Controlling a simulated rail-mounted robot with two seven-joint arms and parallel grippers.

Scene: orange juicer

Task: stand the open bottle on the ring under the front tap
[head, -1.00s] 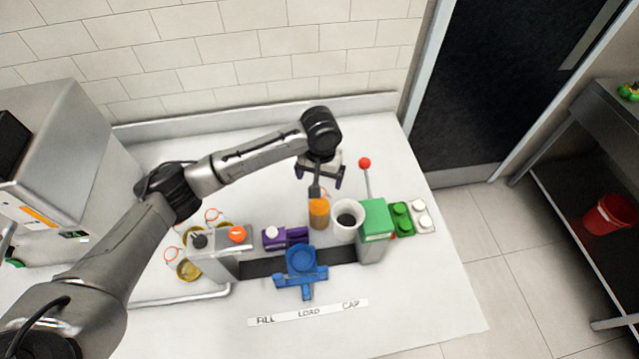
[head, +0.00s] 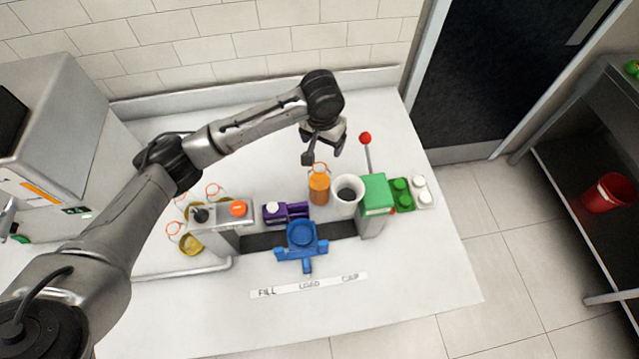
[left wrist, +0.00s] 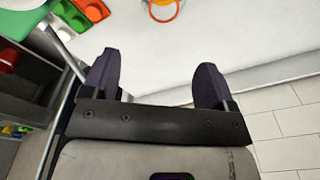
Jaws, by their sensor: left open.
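An orange bottle (head: 319,188) with an orange loop at its top stands behind the blue ring-shaped holder (head: 302,234), beside a white cup. It is partly visible at the top of the left wrist view (left wrist: 162,10). My left gripper (head: 322,150) is open and empty, above and behind the bottle and apart from it. Its two dark fingers are spread in the left wrist view (left wrist: 157,78). I cannot make out the front tap or a ring under it. My right gripper is not in view.
A grey box (head: 225,214) with a black knob and orange button stands left of the blue holder. A white cup (head: 347,195) and a green-topped post (head: 376,194) stand right of the bottle. Yellowish items with orange loops (head: 190,243) sit left. The front table is clear beyond a label strip.

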